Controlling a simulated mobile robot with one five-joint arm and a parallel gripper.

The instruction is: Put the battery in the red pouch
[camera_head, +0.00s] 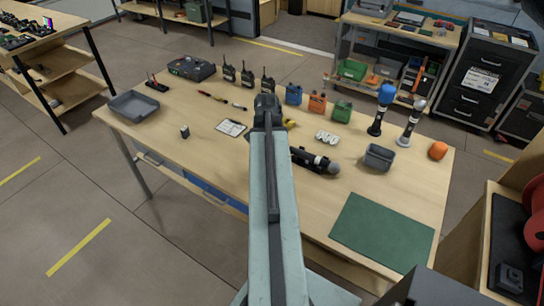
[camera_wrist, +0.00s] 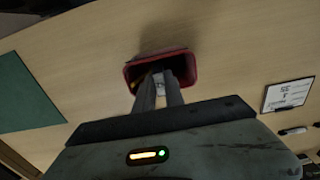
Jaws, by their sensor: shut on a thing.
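The red pouch (camera_wrist: 188,68) is at the top middle of the wrist view, its open mouth facing the camera. The fingertips of my gripper (camera_wrist: 162,84) are over the mouth and appear to reach into it. They are shut on a small pale grey thing (camera_wrist: 161,79), which looks like the battery. It is mostly hidden by the fingers, and I cannot tell whether it touches the pouch floor. In the head view my arm hides the gripper and the pouch.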

